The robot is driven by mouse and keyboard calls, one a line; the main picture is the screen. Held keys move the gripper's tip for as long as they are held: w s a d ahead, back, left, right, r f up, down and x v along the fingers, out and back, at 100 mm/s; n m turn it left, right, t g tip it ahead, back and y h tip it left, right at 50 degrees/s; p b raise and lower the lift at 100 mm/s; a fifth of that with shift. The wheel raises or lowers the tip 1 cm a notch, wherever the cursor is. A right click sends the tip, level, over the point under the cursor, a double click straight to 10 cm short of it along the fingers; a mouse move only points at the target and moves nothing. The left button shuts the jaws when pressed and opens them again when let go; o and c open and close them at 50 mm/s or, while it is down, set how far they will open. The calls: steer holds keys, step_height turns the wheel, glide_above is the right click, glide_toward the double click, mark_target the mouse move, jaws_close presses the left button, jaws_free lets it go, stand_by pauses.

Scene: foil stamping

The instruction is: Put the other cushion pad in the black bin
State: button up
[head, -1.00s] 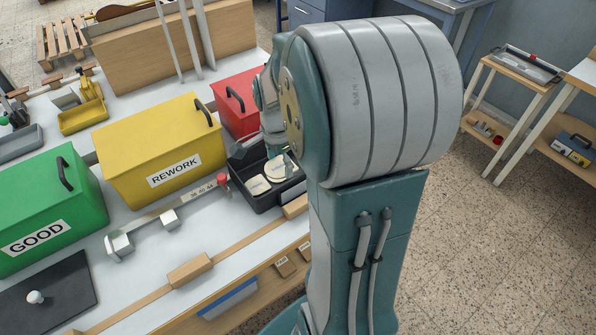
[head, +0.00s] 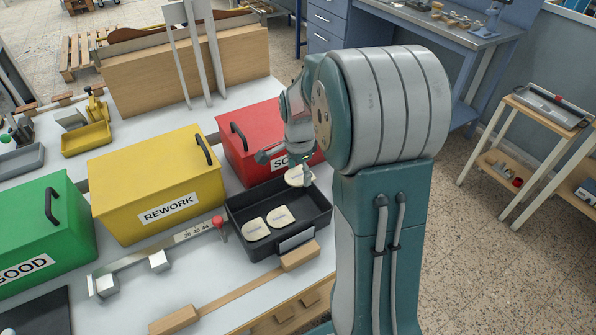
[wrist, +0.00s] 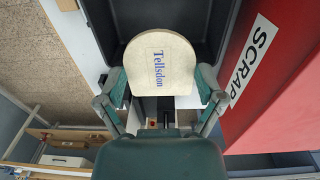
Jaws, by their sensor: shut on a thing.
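My gripper (head: 304,176) is shut on a cream cushion pad (head: 296,178) at the far right corner of the black bin (head: 318,222). In the wrist view the held pad (wrist: 160,62) has a rounded top and blue "Tellsdon" lettering. My gripper's fingers (wrist: 160,82) press its two sides. The pad overlaps the dark bin (wrist: 215,25) in that view; I cannot tell whether it touches the floor of the bin. Two other cream pads, one on the left (head: 256,229) and one on the right (head: 281,216), lie flat inside the bin.
The red SCRAP box (head: 255,135) stands close behind the bin; it also shows in the wrist view (wrist: 285,90). The yellow REWORK box (head: 160,180) and green GOOD box (head: 45,235) stand left. A measuring rail with a red knob (head: 218,221) lies beside the bin.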

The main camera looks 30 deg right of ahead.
step_height(320, 180, down, 3)
steer(key=d, duration=0.3)
glide_above(303, 208)
steer(key=f, duration=0.2)
steer(key=a+f, duration=0.1)
steer(key=f, duration=0.1)
steer(key=shift+w, duration=0.1)
steer(key=f, duration=0.1)
steer(key=d+f, duration=0.1)
steer(key=f, duration=0.1)
steer(key=shift+d+f, duration=0.25)
steer(key=shift+f, duration=0.4)
steer(key=shift+a+f, duration=0.45)
steer(key=shift+f, duration=0.35)
steer(key=shift+d, duration=0.15)
steer(key=o, duration=0.5)
steer(key=shift+d, duration=0.15)
steer(key=shift+c, duration=0.2)
